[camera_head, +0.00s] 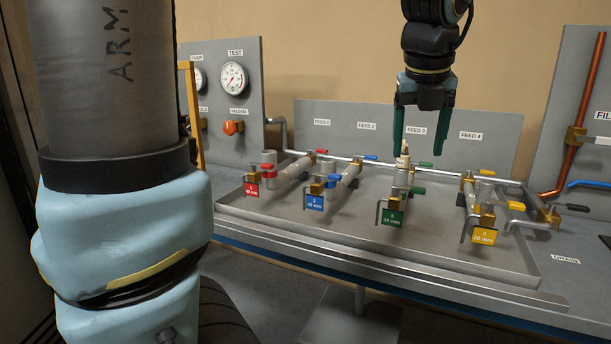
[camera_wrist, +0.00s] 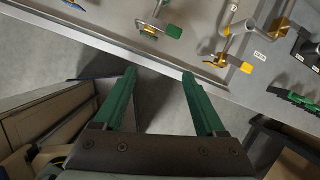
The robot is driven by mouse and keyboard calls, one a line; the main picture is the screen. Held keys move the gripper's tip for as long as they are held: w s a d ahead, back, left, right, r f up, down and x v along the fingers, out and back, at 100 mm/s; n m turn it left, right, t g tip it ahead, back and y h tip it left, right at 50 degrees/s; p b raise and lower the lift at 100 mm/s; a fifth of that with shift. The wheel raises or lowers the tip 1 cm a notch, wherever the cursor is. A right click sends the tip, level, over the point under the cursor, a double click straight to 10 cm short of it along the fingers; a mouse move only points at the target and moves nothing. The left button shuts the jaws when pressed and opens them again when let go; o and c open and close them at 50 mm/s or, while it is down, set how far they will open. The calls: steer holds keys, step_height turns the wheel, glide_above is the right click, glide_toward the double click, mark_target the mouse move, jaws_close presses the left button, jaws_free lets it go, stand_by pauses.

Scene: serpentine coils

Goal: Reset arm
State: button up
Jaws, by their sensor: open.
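My gripper (camera_head: 422,125) hangs at the upper right of the head view, fingers pointing down, in front of the FEED 3 label. Its two green fingers are apart and nothing is between them. The wrist view also shows the spread fingers (camera_wrist: 160,95), with grey floor and the bench's front edge beyond them. A large blue-grey part of my arm fills the left of the head view and hides what is behind it.
A grey tray bench (camera_head: 330,232) holds several pipe lines with coloured handles and tags, such as the green tag (camera_head: 391,218) and yellow tag (camera_head: 484,236). A gauge panel (camera_head: 250,70) stands left. A copper pipe (camera_head: 583,105) runs up the right panel.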

steer(key=s+a+f+m+g, duration=0.1)
steer(key=a+f+m, duration=0.9)
steer(key=m, duration=0.7)
steer(key=a+f+m+g+y, duration=0.1)
steer(key=a+f+m, duration=1)
steer(key=a+m, duration=0.5)
steer(key=m, duration=0.2)
steer(key=shift+s+m, duration=0.3)
steer(key=shift+s, duration=0.05)
steer(key=shift+a, duration=0.1)
